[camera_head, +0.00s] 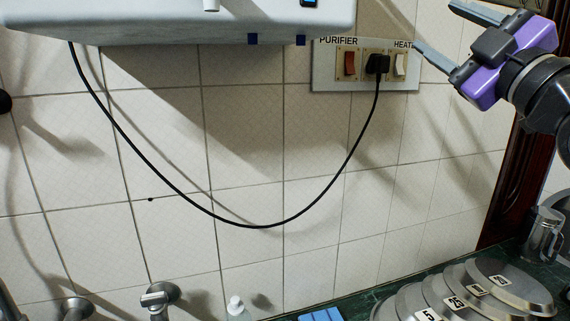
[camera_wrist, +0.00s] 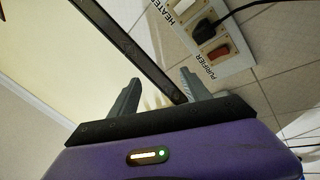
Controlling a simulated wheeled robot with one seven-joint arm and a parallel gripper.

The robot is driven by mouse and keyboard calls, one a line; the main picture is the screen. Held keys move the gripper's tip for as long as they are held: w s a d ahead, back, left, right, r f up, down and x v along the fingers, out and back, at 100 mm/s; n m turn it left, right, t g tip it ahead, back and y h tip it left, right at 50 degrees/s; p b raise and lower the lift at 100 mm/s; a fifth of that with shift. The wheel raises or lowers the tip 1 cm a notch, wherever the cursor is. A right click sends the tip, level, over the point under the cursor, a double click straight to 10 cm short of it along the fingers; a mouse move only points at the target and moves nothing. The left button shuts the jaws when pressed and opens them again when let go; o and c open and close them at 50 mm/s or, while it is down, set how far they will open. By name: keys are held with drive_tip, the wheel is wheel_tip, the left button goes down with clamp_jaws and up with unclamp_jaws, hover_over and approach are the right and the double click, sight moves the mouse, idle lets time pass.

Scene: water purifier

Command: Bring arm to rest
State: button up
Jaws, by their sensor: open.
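My gripper (camera_head: 432,32) is at the upper right in the head view, with its purple body and grey fingers spread apart. It is open and holds nothing. In the wrist view its two fingers (camera_wrist: 160,95) also stand apart with nothing clamped between them. The switch panel (camera_head: 325,79) on the tiled wall is to the left of the gripper. It has a red-brown purifier switch (camera_head: 350,64), a black plug (camera_head: 377,63) in the socket and a white heater switch (camera_head: 399,65). The panel also shows in the wrist view (camera_wrist: 238,64), beyond the right finger.
The white purifier (camera_head: 180,22) hangs at the upper left. Its black cable (camera_head: 262,227) droops across the wall to the plug. A dark wooden frame (camera_head: 503,185) borders the wall at right.

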drive_tip(key=s+d+f+m+h, duration=0.1)
drive_tip(key=s+f+m+h, duration=0.4)
drive_tip(key=f, duration=0.6)
drive_tip(key=s+d+f+m+t+h, duration=0.15)
drive_tip(key=s+f+m, duration=0.35)
drive_tip(key=f, duration=0.5)
drive_tip(key=s+f+m+h, duration=0.35)
drive_tip(key=f+m, duration=0.35)
drive_tip(key=f, duration=0.4)
drive_tip(key=s+a+f+g+y, duration=0.1)
drive_tip(key=s+a+f+g, duration=0.1)
drive_tip(key=s+f, duration=0.6)
drive_tip(key=s+a+f+n+g+y, duration=0.1)
drive_tip(key=s+a+f+g, duration=0.1)
drive_tip(key=s+f, duration=0.6)
drive_tip(key=s+a+f+g+y, duration=0.1)
drive_tip(key=s+f+g, duration=0.3)
drive_tip(key=s, duration=1.2)
wheel_tip(320, 180, down, 4)
drive_tip(key=shift+a+n+g, duration=0.3)
drive_tip(key=shift+a+g, duration=0.05)
drive_tip(key=shift+a, duration=0.4)
